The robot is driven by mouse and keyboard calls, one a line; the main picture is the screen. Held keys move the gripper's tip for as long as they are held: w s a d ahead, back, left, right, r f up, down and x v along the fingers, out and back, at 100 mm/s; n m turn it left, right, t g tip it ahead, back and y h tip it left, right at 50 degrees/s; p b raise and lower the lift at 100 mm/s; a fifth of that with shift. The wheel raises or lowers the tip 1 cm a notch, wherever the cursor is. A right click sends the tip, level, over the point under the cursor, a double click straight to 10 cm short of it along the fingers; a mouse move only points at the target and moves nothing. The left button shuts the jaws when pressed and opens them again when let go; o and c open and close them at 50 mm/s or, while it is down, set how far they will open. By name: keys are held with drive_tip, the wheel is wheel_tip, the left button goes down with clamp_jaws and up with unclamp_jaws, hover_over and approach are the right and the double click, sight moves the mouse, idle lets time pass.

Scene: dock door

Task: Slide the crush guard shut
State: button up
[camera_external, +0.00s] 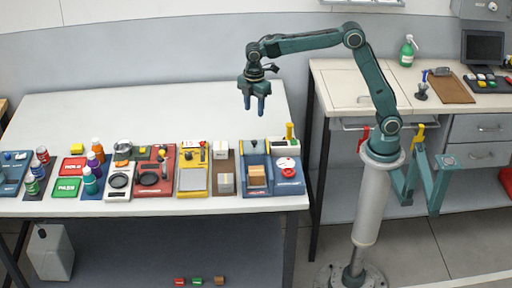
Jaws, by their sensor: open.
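My gripper (254,109) hangs high above the back right part of the white table, fingers pointing down. It is open, with nothing between the fingers, and apart from everything on the table. Below it, near the table's front right, is a blue station (257,190) with a brown box (257,175) in it. Beside it on the right is a blue base with a white top part (286,148), a red round button (289,172) and a yellow upright piece (289,131). The crush guard is too small to make out for certain, and I cannot tell its position.
The back of the white table (130,113) is clear. A second bench (342,86) with a monitor (483,47) is at right.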

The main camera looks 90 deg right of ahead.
sight(255, 141)
wheel_tip(255, 141, down, 13)
drive_tip(key=shift+f, duration=0.1)
idle(0.6)
clamp_jaws()
